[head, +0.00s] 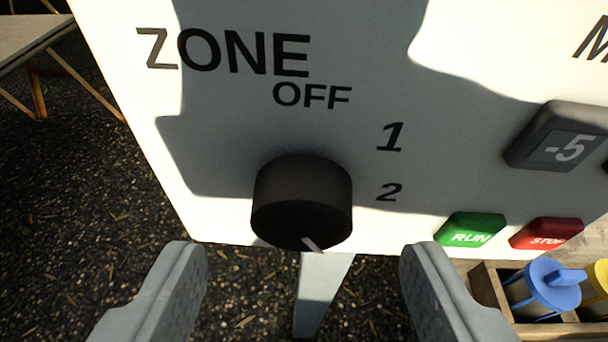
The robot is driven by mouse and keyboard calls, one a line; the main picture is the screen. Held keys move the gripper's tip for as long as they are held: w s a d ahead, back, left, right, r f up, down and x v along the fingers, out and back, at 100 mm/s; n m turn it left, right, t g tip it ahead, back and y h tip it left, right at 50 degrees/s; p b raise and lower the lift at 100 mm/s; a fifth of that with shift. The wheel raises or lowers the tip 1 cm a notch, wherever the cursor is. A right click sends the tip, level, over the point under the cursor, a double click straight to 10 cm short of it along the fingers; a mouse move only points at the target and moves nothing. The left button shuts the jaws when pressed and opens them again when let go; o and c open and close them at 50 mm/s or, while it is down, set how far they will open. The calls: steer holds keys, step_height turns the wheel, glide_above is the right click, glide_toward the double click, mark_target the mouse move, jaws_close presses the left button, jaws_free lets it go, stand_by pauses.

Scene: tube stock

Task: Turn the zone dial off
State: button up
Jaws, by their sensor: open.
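The zone dial (302,198) is a dark round knob standing out from a pale panel (230,130), under the printed word ZONE. OFF (312,95) is printed above the dial, 1 (390,137) to its upper right and 2 (389,192) to its right. A short white pointer mark (313,244) shows at the dial's lower edge, slanting down and right, away from OFF. I cannot tell which number it matches. My gripper (304,255) is open and empty, one finger to each side below the dial, seemingly apart from it.
A green RUN button (470,230) and a red STOP button (546,233) sit to the right, below a grey -5 key (565,137). A wooden box (490,290) with blue- and yellow-topped items is at lower right. A table (35,30) stands far left.

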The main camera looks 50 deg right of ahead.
mark_target(302, 233)
steer(key=shift+x, duration=1.65)
steer(key=c, duration=1)
